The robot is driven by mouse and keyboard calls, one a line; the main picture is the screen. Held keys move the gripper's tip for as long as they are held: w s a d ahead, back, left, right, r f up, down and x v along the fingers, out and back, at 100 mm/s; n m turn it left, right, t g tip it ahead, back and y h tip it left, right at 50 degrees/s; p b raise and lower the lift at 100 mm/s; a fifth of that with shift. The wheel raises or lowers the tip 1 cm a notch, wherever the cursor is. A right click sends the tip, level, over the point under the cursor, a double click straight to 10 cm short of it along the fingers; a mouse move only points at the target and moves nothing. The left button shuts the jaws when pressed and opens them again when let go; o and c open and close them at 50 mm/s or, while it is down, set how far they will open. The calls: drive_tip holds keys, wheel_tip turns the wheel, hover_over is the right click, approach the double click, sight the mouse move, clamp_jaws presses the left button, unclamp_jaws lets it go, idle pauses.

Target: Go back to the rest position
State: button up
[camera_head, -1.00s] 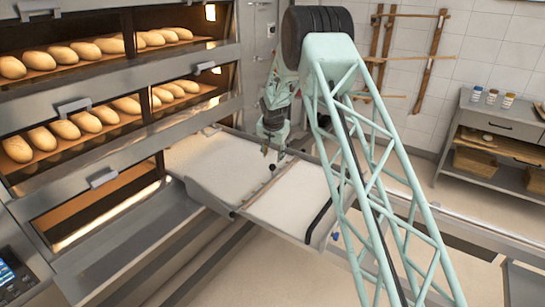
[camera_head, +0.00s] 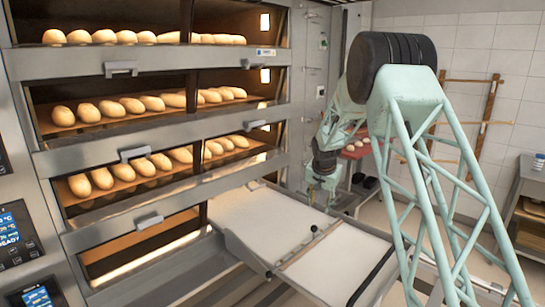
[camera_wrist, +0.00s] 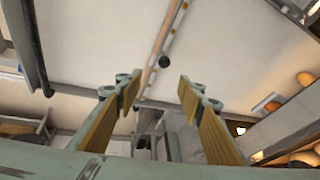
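My gripper (camera_wrist: 158,92) is open in the wrist view. Its two yellow-padded fingers stand apart with nothing between them. In the head view my gripper end (camera_head: 322,198) hangs low behind my arm's lattice link, above the far right part of the pale loading board (camera_head: 335,270); its fingers are too small there to read. A bar with a black knob (camera_head: 314,228) crosses the board just below it. In the wrist view the board (camera_wrist: 225,45) and its bar fill the upper part, and the black knob (camera_wrist: 164,61) shows just beyond the fingertips.
The deck oven (camera_head: 180,127) stands at left with loaves (camera_head: 130,105) on three lit decks; its lowest opening shows no bread. A red tray (camera_head: 355,153) with pale pieces is behind my arm. A side bench (camera_head: 525,200) and wooden peels (camera_head: 487,125) are at right.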

drive_tip(key=s+d+r+n, duration=0.1)
drive_tip(key=s+r+n, duration=0.1)
drive_tip(key=s+r, duration=1.4)
drive_tip(key=s+r+n, duration=0.1)
drive_tip(key=s+r, duration=1.2)
drive_tip(key=s, duration=0.6)
drive_tip(key=s+n, duration=0.3)
drive_tip(key=s, duration=3.9)
drive_tip(key=shift+s+a+f+g+y, duration=0.15)
drive_tip(key=shift+a+f+g+y, duration=0.2)
drive_tip(key=shift+f+g+y, duration=0.05)
